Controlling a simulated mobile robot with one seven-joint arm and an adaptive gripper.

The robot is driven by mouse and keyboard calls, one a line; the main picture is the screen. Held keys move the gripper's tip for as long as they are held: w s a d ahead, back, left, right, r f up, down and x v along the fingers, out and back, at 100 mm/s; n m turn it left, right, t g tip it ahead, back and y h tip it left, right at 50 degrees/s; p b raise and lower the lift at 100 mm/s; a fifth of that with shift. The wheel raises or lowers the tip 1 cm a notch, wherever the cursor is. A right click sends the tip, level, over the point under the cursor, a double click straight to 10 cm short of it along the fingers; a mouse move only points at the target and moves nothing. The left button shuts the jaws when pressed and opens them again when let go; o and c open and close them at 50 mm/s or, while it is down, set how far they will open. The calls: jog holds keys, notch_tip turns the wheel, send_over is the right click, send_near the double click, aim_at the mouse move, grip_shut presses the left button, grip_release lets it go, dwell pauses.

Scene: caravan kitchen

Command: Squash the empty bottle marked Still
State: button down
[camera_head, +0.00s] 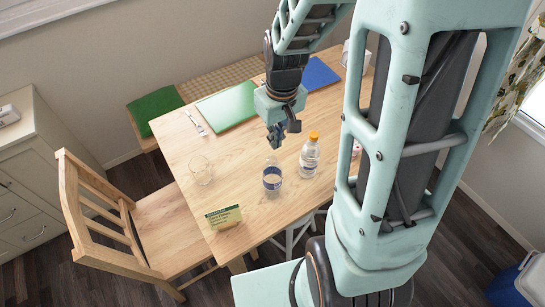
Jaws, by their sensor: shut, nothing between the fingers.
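Two clear plastic bottles stand upright on the wooden table (228,157). One bottle (272,182) has a dark blue label and no cap that I can see. It looks empty. The other bottle (309,160) has an orange cap and a pale label, and stands just behind and to the right. I cannot read the word Still on either label at this size. My gripper (275,141) is shut and empty. It points down and appears in the picture just above the neck of the capless bottle, apart from it. The exact height gap cannot be told.
A clear glass (201,173) stands left of the bottles. A small green and cream box (224,217) sits near the table's front edge. A green board (228,106) and a blue one (318,73) lie at the back. A wooden chair (157,226) stands at the left.

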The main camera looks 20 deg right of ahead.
jog(key=b, duration=0.5)
send_over(275, 168)
jog(key=shift+w+f, duration=0.15)
jog(key=shift+f, duration=1.6)
jog(key=shift+w+f, duration=0.15)
jog(key=shift+f, duration=1.55)
notch_tip(275, 168, down, 9)
jog(key=b, duration=0.7)
jog(key=shift+s+b, duration=0.15)
jog(key=shift+b, duration=0.15)
jog(key=shift+r, duration=0.15)
jog(key=shift+s+r+p, duration=0.15)
jog(key=shift+p, duration=0.15)
jog(key=shift+s+d+r, duration=0.2)
jog(key=shift+s, duration=0.4)
jog(key=shift+s+d+r, duration=0.2)
jog(key=shift+s, duration=0.35)
